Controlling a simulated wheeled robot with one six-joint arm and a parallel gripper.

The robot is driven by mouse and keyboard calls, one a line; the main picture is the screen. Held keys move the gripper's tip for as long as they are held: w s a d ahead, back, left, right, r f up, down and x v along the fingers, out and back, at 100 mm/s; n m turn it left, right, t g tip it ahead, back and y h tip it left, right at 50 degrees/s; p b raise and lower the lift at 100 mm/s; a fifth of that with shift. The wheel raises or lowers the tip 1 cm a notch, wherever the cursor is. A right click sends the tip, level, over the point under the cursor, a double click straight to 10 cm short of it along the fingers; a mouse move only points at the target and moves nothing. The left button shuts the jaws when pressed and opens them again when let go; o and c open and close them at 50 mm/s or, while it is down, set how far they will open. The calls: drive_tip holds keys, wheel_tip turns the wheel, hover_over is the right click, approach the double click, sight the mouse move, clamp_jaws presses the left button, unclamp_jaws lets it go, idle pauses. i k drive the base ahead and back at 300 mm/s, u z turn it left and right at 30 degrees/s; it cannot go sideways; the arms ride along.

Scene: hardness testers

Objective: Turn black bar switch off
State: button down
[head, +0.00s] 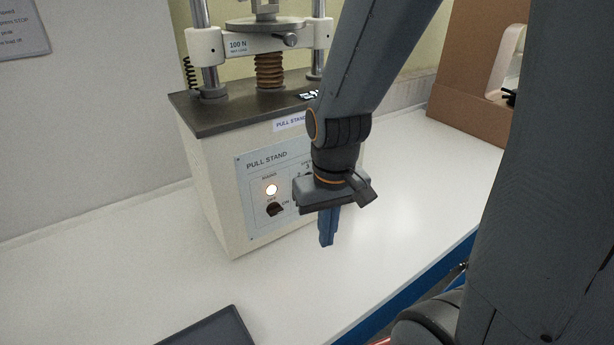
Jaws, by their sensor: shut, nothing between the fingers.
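The black bar switch (275,209) is on the front panel of the pull stand (219,187), low on the panel's left side. "OFF" is printed above it and "ON" to its right. The bar looks tilted, but its exact setting is too small to tell. A round lamp (271,189) above the switch glows. My gripper (327,243) points down, with its blue fingers shut and empty. It is in front of the panel, to the right of and a little lower than the switch, apart from it. My gripper and arm hide the panel's right part, including most of a numbered dial.
The white bench (150,270) is clear to the left of the stand. A dark tray (212,331) lies at the front edge of view. A brown board (474,70) and a white device (503,60) stand at the back right. A wall rises at left.

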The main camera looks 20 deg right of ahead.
sight(274, 209)
drive_tip(key=u, duration=0.95)
drive_tip(key=k, duration=0.85)
drive_tip(key=z, duration=1)
